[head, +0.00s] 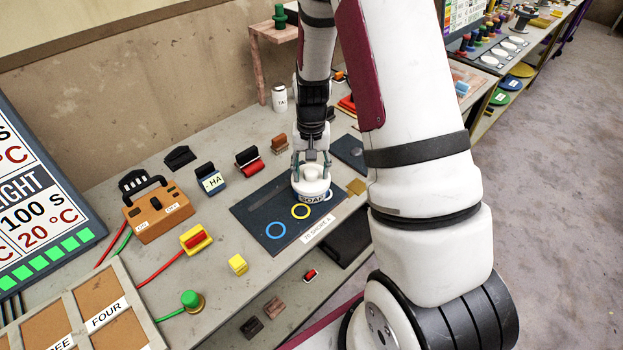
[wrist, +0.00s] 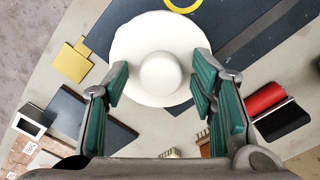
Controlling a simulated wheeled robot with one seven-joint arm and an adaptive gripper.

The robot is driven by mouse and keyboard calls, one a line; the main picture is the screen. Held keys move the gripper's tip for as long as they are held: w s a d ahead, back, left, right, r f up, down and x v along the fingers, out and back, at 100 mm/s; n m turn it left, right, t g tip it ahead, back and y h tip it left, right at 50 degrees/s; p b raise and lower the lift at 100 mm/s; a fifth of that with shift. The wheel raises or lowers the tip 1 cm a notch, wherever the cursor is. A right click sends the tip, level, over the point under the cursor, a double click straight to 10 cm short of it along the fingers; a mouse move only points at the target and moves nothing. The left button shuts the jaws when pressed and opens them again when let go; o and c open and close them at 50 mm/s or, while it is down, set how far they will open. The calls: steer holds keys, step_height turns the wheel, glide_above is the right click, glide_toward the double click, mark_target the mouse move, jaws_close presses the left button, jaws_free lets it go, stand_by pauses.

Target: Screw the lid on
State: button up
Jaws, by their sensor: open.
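A white round lid with a knob (head: 311,172) sits at the right part of a dark mat (head: 262,207). Below it is a low container (head: 313,198) with a dark lettered label. I cannot tell how tightly the lid sits on it. In the wrist view, the lid (wrist: 135,50) is a wide white disc with its round knob between my fingers. My gripper (wrist: 161,82) is open, with green-padded fingers on both sides of the knob and a gap on each side. In the head view, my gripper (head: 312,163) points down over the lid.
A yellow plate (head: 356,187) lies right of the lid. A red-and-black block (head: 249,160) and an orange box (head: 158,210) stand left. A white can (head: 279,98) stands behind.

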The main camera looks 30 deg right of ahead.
jaws_close()
steer(key=m, duration=0.6)
steer(key=shift+m, duration=0.3)
steer(key=m, duration=0.5)
